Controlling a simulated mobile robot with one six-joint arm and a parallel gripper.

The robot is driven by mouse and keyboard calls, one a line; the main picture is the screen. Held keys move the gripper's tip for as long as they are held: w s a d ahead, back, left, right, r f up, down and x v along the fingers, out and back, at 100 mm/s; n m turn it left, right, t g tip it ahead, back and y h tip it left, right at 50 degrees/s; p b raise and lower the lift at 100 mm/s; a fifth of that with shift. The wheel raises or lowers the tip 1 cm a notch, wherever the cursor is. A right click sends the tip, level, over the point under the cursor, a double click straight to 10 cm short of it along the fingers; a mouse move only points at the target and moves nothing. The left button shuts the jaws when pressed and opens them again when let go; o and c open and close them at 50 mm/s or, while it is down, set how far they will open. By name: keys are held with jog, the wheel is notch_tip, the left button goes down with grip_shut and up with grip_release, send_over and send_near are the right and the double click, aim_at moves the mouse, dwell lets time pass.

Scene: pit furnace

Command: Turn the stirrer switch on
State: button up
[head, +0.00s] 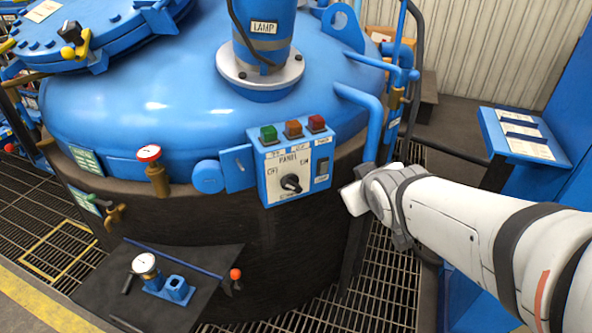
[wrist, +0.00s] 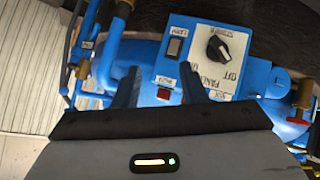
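A blue panel box (head: 268,183) is fixed to the front of the vessel. It carries a black rotary knob (head: 291,184) on a white plate marked PANEL and OFF. A dark rocker switch (head: 323,170) sits to its right. I cannot read which one is labelled stirrer. In the wrist view the knob (wrist: 218,48) is at upper right and the rocker (wrist: 175,47) is left of it. My gripper (wrist: 160,88) is open and empty, its two dark fingers apart, pointing toward the box. In the head view its white body shows right of the box; its fingers cannot be made out.
Green (head: 268,134), orange (head: 293,129) and red (head: 317,123) buttons or lamps top the box. A blue pipe (head: 371,125) runs down to its right. A dark shelf (head: 200,310) holds small parts below. Open room lies over the grating.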

jog(key=w+a+f+n+t+y+b, duration=0.2)
jog(key=w+a+f+n+t+b, duration=0.15)
jog(key=f+b, duration=0.5)
jog(key=n+t+y+b, duration=0.2)
jog(key=n+y+b, duration=0.3)
jog(key=b, duration=0.4)
send_near(293, 188)
jog(key=w, duration=0.2)
jog(key=x, duration=0.7)
jog(key=shift+w+a+f+b, duration=0.2)
jog(key=shift+a+b, duration=0.15)
jog(key=shift+a, duration=0.15)
grip_shut()
